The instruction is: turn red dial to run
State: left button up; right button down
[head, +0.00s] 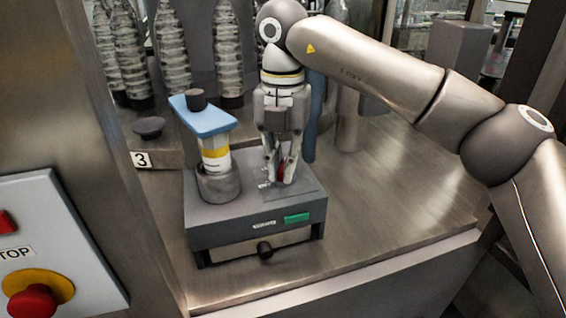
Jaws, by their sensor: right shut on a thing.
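The red dial (281,172) sits on top of a grey box-shaped unit (225,236), at its right side. Only a small red part of it shows between my fingers. My right gripper (281,178) points straight down from above and is shut on the red dial. The dial's pointer and any run marking are hidden or too small to read. The unit's front has a green patch (297,217), a small white label (264,224) and a dark knob (265,250). My left gripper is not in view.
A reel post with a yellow band (215,154) and a blue plate (208,117) stands on the unit's left side. A red stop button (32,301) is on a panel at lower left. Bottles (173,55) stand behind. The steel table (400,200) is clear to the right.

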aim_at(282, 166)
jog(key=shift+r, duration=0.15)
jog(key=c, duration=1.5)
grip_release()
notch_tip(282, 166, up, 12)
